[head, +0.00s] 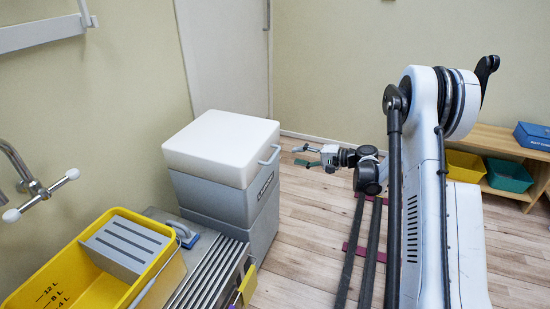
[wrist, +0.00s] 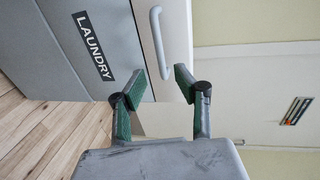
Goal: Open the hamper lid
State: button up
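The laundry hamper (head: 215,200) is a grey box with a thick white lid (head: 222,145), which lies shut on top. A grey bar handle (head: 270,155) sits on the lid's right side; it also shows in the wrist view (wrist: 157,38). My gripper (head: 298,156) is open and empty, right of the handle with a visible gap. In the wrist view, the green-padded fingers of my gripper (wrist: 159,80) are spread, and the handle's lower end appears between their tips. The hamper front (wrist: 75,45) with its LAUNDRY label (wrist: 92,45) appears sideways there.
A yellow bucket (head: 150,288) and a metal-topped cart (head: 205,262) stand in front of the hamper. A door (head: 225,60) and wall are behind it. A wooden shelf (head: 495,142) with coloured bins is at the far right.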

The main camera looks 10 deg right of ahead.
aim_at(275, 154)
jog(key=b+x, duration=0.2)
jog(key=x, duration=0.8)
jog(key=shift+c, duration=0.4)
grip_shut()
